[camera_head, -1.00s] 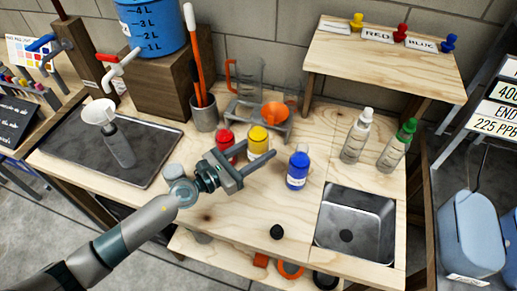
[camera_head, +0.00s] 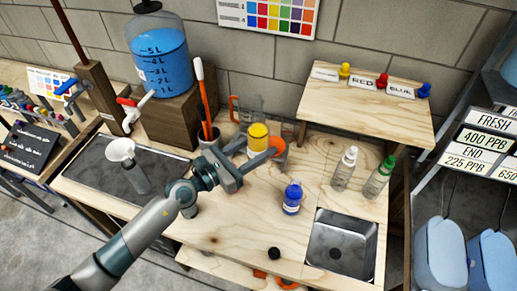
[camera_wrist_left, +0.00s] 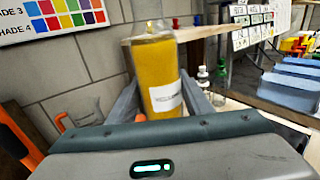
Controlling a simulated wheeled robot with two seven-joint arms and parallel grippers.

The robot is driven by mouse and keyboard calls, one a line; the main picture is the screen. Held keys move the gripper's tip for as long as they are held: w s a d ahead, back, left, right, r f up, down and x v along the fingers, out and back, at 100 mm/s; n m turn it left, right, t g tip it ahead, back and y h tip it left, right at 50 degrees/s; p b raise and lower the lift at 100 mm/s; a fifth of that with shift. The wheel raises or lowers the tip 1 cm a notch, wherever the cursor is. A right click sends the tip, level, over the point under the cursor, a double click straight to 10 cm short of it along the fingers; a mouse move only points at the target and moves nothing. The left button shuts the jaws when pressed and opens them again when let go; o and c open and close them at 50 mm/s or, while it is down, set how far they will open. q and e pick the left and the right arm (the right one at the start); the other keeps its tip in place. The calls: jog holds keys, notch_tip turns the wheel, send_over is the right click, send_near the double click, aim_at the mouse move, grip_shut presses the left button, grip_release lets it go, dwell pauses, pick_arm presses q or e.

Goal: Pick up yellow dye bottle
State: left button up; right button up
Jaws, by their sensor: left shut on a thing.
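The yellow dye bottle (camera_head: 258,137) is held between the fingers of my left gripper (camera_head: 257,154), raised above the wooden table. In the left wrist view the yellow bottle (camera_wrist_left: 155,72) stands slightly tilted between both fingers (camera_wrist_left: 160,105), with part of a white label showing. My left gripper is shut on it. The blue dye bottle (camera_head: 292,198) stands on the table to the right of the gripper. The red dye bottle cannot be made out in the head view. My right gripper is not in view.
A raised shelf (camera_head: 365,105) holds small coloured stoppers and name cards. Two dropper bottles, white-capped (camera_head: 344,169) and green-capped (camera_head: 379,177), stand near the sink tray (camera_head: 341,246). The table front is mostly clear, with a black cap (camera_head: 274,253).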

aim_at(259, 134)
pick_arm(q)
jog(key=shift+r+p, duration=0.4)
jog(key=shift+r, duration=2)
